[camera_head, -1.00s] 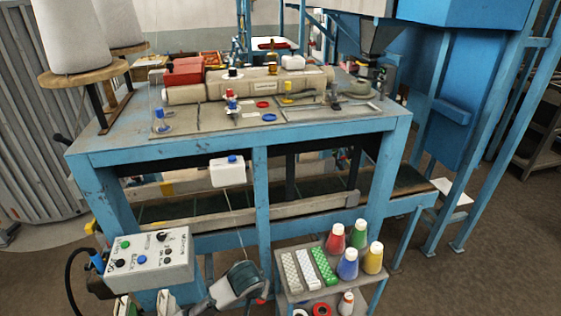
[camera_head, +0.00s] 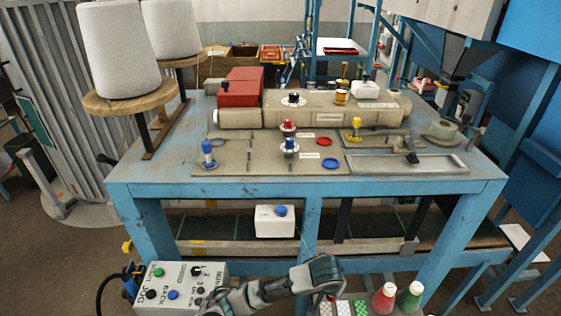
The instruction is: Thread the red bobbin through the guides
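A red cone-shaped bobbin (camera_head: 383,298) with a pale top stands at the bottom edge, beside a green one. It is partly cut off by the frame. On the table, a red-topped guide post (camera_head: 288,126) stands behind a blue-topped guide post (camera_head: 289,147). Another blue-topped post (camera_head: 208,152) is at the left and a yellow-topped post (camera_head: 355,129) at the right. My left gripper (camera_head: 328,291) is left of the red bobbin, apart from it, in front of the table. A small red patch shows by its tips; I cannot tell what it is or the finger state. My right gripper is out of view.
The blue-framed table (camera_head: 150,190) fills the middle. Large white thread cones (camera_head: 122,50) stand at its left. A control box (camera_head: 190,292) is at the lower left, and a white box with a blue button (camera_head: 274,222) hangs in front. A green bobbin (camera_head: 409,297) is beside the red one.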

